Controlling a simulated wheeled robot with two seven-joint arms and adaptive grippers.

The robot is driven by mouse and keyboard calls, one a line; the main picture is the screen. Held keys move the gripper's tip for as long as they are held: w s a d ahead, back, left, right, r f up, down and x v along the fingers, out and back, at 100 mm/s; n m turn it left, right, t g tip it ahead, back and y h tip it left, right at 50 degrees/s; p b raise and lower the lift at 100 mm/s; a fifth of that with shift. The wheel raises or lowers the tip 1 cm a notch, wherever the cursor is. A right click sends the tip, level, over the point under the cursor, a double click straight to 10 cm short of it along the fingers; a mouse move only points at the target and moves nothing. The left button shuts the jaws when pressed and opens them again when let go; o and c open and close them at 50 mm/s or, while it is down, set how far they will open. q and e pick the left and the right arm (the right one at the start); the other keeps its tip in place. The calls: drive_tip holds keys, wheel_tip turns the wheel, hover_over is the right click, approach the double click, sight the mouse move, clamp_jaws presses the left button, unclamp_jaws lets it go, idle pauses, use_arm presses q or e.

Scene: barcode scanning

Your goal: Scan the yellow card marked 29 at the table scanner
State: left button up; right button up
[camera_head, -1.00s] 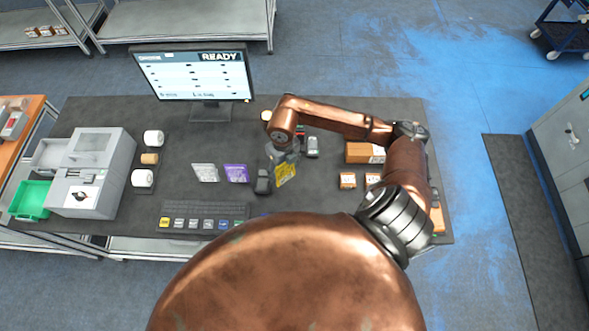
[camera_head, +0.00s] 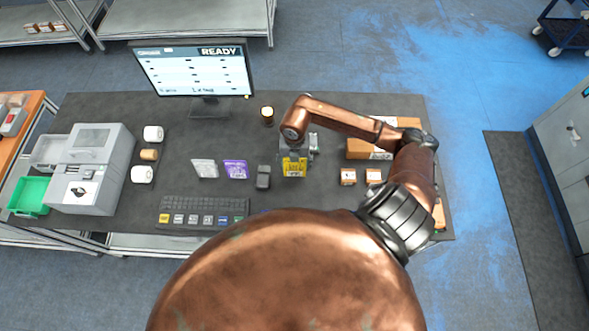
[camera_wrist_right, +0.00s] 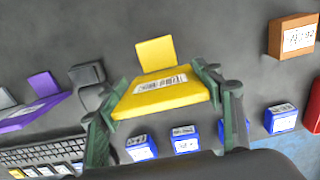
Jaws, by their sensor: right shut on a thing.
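The yellow card (camera_head: 294,168) is in my right gripper (camera_head: 294,154), over the middle of the table. In the right wrist view, the gripper's two fingers (camera_wrist_right: 153,100) are shut on the sides of the yellow card (camera_wrist_right: 162,95). A white barcode label shows on its face, and a yellow tab stands beyond it. I cannot read the number 29. A small dark device (camera_head: 263,177), possibly the table scanner, stands left of the card, apart from it. It seems to show in the wrist view too (camera_wrist_right: 89,78). My left gripper is not in view.
A purple card (camera_head: 236,169) and a white card (camera_head: 204,168) stand further left. A keyboard (camera_head: 203,211) lies in front, and a monitor (camera_head: 194,71) reads READY. Brown boxes (camera_head: 348,177) stand right. Small blue boxes (camera_wrist_right: 185,138) lie near the gripper in the wrist view.

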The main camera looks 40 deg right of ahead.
drive_tip(key=shift+w+d+f+b, duration=0.45)
drive_tip(key=shift+w+f, duration=0.1)
drive_tip(key=shift+f, duration=0.1)
drive_tip(key=shift+a+r, duration=0.1)
drive_tip(key=s+a+r+p, duration=0.8)
drive_tip(key=s+r+p, duration=0.1)
drive_tip(key=s+p, duration=0.1)
drive_tip(key=shift+a+r, duration=0.15)
drive_tip(key=shift+r, duration=0.25)
